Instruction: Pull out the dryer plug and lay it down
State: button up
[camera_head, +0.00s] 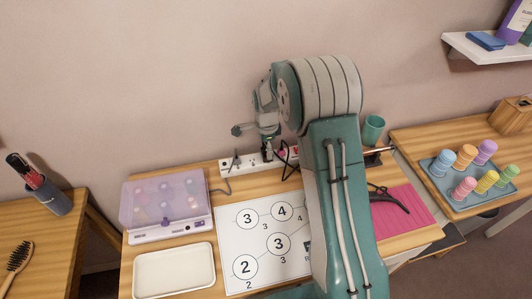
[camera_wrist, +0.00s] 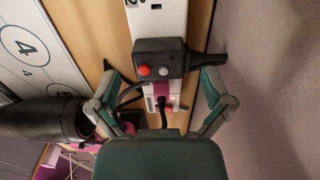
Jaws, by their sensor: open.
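In the head view the strip (camera_head: 231,166) lies along the back of the table, and the plug there is mostly hidden by my gripper (camera_head: 266,142). In the wrist view my gripper (camera_wrist: 162,82) is open, with one finger on each side of the plug. I cannot tell whether either finger touches it.
A second, thin black cord enters a pink part of the strip (camera_wrist: 163,92) close to the plug. A black cylinder (camera_wrist: 42,118) lies at the left. A white tray (camera_head: 174,270), a purple-lidded box (camera_head: 166,200), a number sheet (camera_head: 240,262) and a pink mat (camera_head: 408,222) cover much of the table.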

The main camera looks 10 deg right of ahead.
aim_at(266, 151)
jog(key=shift+f, duration=1.15)
jog(key=c, duration=1.3)
jog(key=shift+r, duration=3.05)
jog(key=shift+s, duration=0.1)
